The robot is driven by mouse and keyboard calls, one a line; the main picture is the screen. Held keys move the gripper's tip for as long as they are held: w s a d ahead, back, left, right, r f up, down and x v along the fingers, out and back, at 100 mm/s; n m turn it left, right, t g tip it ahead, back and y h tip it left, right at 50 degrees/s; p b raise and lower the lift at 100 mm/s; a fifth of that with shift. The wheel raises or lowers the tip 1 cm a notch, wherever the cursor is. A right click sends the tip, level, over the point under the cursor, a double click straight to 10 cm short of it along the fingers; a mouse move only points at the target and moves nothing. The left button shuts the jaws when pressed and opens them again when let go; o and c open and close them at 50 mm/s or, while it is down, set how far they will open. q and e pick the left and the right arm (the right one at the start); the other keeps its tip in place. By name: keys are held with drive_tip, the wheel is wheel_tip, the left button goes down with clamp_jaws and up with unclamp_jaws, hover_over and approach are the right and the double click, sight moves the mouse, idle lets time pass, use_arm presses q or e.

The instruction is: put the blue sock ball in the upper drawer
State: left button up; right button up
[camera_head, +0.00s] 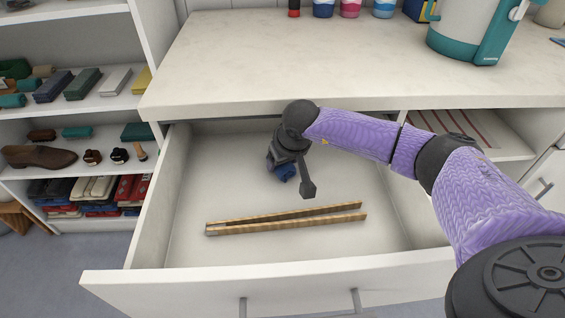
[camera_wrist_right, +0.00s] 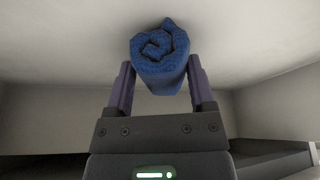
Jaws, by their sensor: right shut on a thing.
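The upper drawer (camera_head: 185,245) is pulled open under the counter. My right gripper (camera_head: 285,168) is inside the drawer opening, towards the back. It is shut on the blue sock ball (camera_head: 286,172), which is partly hidden by the gripper in the head view. In the right wrist view, the rolled sock ball (camera_wrist_right: 160,55) sits between the two fingers of the right gripper (camera_wrist_right: 160,85). I cannot tell whether the sock ball touches the drawer floor. My left gripper is not in view.
Wooden tongs (camera_head: 285,219) lie across the drawer floor in front of the gripper. The counter edge (camera_head: 230,104) overhangs the drawer's back. A shelf unit (camera_head: 80,105) with shoes and folded items stands left. The drawer floor around the tongs is clear.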

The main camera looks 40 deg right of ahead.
drive_tip(key=o, duration=1.3)
drive_tip(key=shift+f, duration=0.1)
use_arm(q)
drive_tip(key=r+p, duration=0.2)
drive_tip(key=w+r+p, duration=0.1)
drive_tip(key=p, duration=0.1)
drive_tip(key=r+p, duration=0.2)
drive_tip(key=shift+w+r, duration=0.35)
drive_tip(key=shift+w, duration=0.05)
use_arm(e)
drive_tip(key=shift+o, duration=0.2)
drive_tip(key=v, duration=1.2)
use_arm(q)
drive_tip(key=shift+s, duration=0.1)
use_arm(e)
drive_tip(key=shift+a, duration=0.1)
